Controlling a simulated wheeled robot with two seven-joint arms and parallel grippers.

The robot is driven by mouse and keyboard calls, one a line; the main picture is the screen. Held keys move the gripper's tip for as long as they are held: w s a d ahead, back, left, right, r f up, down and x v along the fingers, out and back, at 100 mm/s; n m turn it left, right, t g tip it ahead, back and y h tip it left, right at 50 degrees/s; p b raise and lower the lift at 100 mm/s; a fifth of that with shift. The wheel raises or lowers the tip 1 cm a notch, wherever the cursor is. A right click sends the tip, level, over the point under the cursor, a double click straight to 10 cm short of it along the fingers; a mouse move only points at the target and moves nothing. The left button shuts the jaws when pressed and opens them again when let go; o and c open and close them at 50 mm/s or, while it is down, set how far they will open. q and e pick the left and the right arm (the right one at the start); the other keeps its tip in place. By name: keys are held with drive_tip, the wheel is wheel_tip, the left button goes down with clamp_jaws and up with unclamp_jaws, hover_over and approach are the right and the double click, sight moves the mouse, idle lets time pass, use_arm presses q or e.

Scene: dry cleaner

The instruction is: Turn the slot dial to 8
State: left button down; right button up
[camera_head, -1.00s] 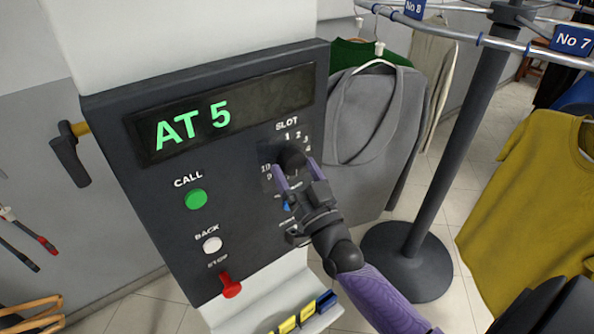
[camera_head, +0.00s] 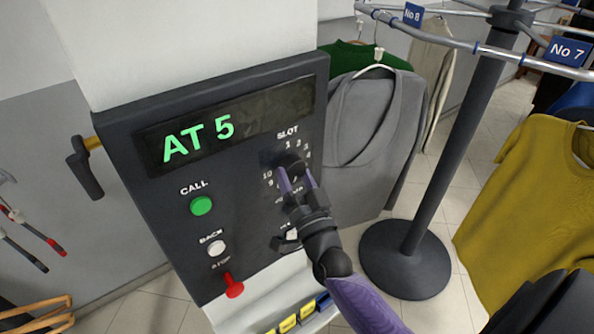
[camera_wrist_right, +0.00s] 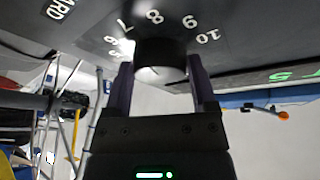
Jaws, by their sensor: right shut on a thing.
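The dark slot dial (camera_head: 290,161) is on the black control panel (camera_head: 150,225), under the label SLOT, with white numbers around it. My right gripper (camera_head: 296,176) is shut on the dial. In the right wrist view the dial (camera_wrist_right: 160,55) sits between the two fingers (camera_wrist_right: 162,80), with 7, 8, 9 and 10 visible around its far side. I cannot make out which number its pointer marks. The display (camera_head: 225,128) reads AT 5 in green. My left gripper is not in view.
A green CALL button (camera_head: 201,206), white BACK button (camera_head: 216,248) and red STOP switch (camera_head: 233,286) are left of my arm. A dark crank handle (camera_head: 84,168) is on the panel's left. A rail post (camera_head: 450,150) and hanging clothes (camera_head: 370,120) stand right.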

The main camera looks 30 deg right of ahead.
drive_tip(key=shift+a+r+m+g+h+p, duration=0.1)
drive_tip(key=shift+m+g+h+p, duration=0.45)
drive_tip(key=shift+m+p, duration=0.75)
drive_tip(key=shift+m+b, duration=0.35)
drive_tip(key=shift+m, duration=0.05)
drive_tip(key=o, duration=1.2)
drive_tip(key=shift+c, duration=0.2)
drive_tip(key=b+v, duration=0.1)
drive_tip(key=v, duration=0.9)
drive_tip(key=shift+b, duration=0.35)
